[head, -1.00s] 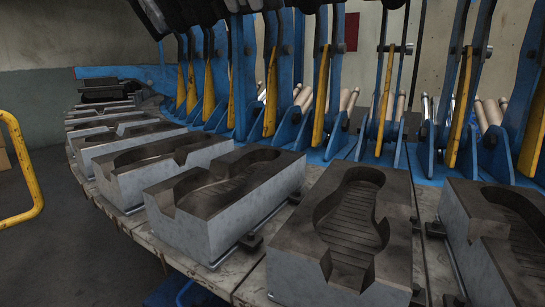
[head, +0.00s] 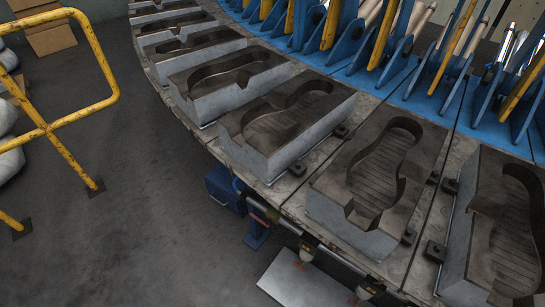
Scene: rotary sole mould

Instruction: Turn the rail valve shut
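A grey pipe (head: 289,226) runs below the rim of the round mould table, from a blue housing toward the bottom right. Small fittings sit along it: one with a yellowish band (head: 272,215), one with a pale and reddish end (head: 306,252), and one near the bottom edge (head: 366,291). These may belong to the rail valve, but they are too small for me to tell which is the valve or how its handle is turned. My gripper is not in view.
Grey sole moulds (head: 285,120) line the table rim (head: 297,200). A blue housing (head: 224,189) stands below it. A pale flat plate (head: 300,280) lies under the pipe. A yellow guard rail (head: 72,110), boxes (head: 45,30) and pale sacks are at left. The floor between is clear.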

